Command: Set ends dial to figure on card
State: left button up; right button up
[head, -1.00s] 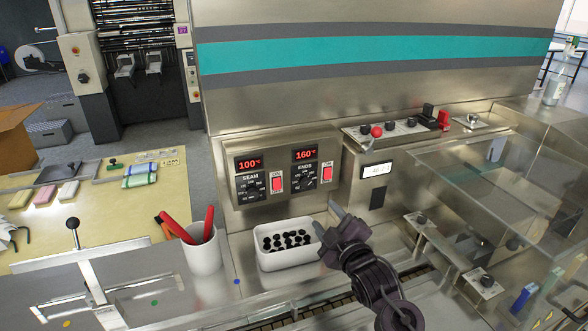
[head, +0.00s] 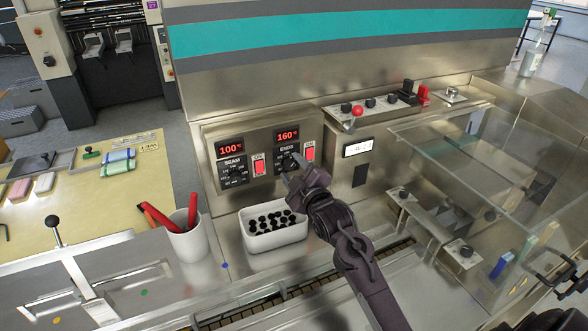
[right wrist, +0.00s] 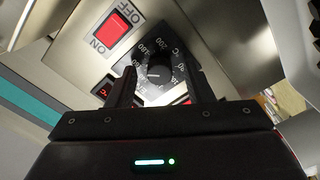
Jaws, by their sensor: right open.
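The ends dial (head: 287,164) is a black knob with a numbered scale, on the panel below a red display (head: 287,135) reading 160 °C. My right gripper (head: 292,175) is in front of it and covers part of it. In the right wrist view the dial (right wrist: 154,73) appears between the two open fingers (right wrist: 160,88), with white numbers around it. I cannot tell whether the fingers touch the knob. The seam dial (head: 234,173) is to the left, under a display (head: 230,149) reading 100 °C. I cannot make out a card with a figure. My left gripper is not in view.
Red rocker switches (head: 259,165) (head: 310,152) stand beside each dial. A white bin of black pieces (head: 275,240) and a white cup with red-handled tools (head: 188,242) stand below. A small white display (head: 357,148) and a row of knobs (head: 370,103) are to the right.

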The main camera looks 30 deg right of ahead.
jog(key=c, duration=1)
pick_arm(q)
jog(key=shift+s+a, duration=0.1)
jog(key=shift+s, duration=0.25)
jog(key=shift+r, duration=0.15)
pick_arm(e)
jog(key=shift+m, duration=0.4)
jog(key=m+p, duration=0.1)
jog(key=m, duration=0.1)
jog(key=shift+m+p, duration=0.4)
jog(key=m+p, duration=0.2)
jog(key=m, duration=0.3)
jog(key=m+p, duration=0.2)
jog(key=m, duration=0.3)
pick_arm(q)
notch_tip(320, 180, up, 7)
jog(key=p, duration=0.1)
jog(key=shift+p, duration=0.35)
pick_arm(e)
jog(key=m, duration=0.4)
jog(key=shift+a, duration=0.1)
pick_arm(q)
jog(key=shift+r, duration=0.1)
pick_arm(e)
jog(key=shift+m, duration=0.3)
